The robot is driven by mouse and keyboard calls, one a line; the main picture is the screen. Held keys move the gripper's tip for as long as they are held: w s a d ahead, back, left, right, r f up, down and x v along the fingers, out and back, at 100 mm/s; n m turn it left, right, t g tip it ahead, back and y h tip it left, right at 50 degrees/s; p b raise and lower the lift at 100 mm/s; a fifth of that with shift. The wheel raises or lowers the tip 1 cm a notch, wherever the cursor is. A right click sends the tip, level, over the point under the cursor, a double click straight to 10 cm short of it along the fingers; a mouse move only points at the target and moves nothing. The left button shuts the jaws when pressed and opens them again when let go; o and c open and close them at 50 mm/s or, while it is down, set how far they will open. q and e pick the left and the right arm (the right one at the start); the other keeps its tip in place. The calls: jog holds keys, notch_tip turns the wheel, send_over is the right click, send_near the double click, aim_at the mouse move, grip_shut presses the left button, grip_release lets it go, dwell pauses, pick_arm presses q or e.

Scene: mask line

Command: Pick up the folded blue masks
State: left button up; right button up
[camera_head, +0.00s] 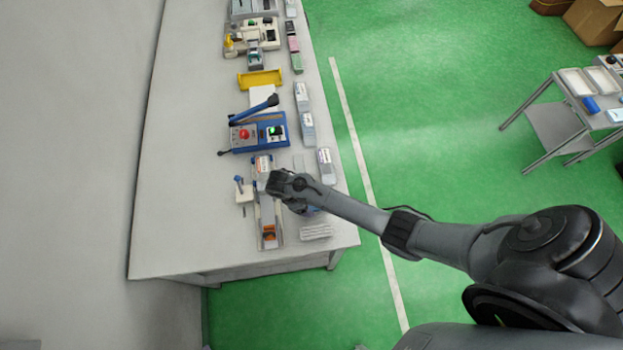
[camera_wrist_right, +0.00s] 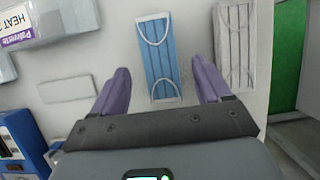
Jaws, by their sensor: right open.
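A blue pleated mask (camera_wrist_right: 158,58) with white ear loops lies flat on the pale table in the right wrist view. My right gripper (camera_wrist_right: 160,66) is open, with one purple finger on each side of the mask. A gap shows between each finger and the mask, and I cannot tell the gripper's height above the table. In the head view my right arm reaches in from the right to the table's near end, and its wrist hides the blue mask. My left gripper is not in view.
A white pleated mask (camera_wrist_right: 235,45) lies right of the blue one; the table's edge is just beyond. A labelled package (camera_wrist_right: 60,18) and grey block (camera_wrist_right: 66,89) lie to the left. A blue press with a lever (camera_head: 258,133) stands farther along the table (camera_head: 185,170).

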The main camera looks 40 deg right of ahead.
jog(key=shift+b+x, duration=0.7)
jog(key=shift+x, duration=0.5)
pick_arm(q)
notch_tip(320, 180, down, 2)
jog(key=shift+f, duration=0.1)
pick_arm(e)
jog(key=shift+c, duration=0.4)
jog(key=c, duration=1)
jog(key=shift+r, duration=0.15)
jog(key=shift+c, duration=0.2)
jog(key=shift+r, duration=0.45)
notch_tip(320, 180, up, 3)
jog(key=shift+s+d+r+p, duration=0.1)
jog(key=shift+s+r+p, duration=0.1)
jog(key=shift+p, duration=0.15)
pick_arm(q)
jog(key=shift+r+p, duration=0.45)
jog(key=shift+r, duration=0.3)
pick_arm(e)
jog(key=s+d+r, duration=0.6)
jog(key=s+d, duration=0.1)
jog(key=s, duration=0.1)
jog(key=shift+s+d+r, duration=0.15)
jog(key=shift+s+r, duration=0.05)
jog(key=shift+r, duration=0.05)
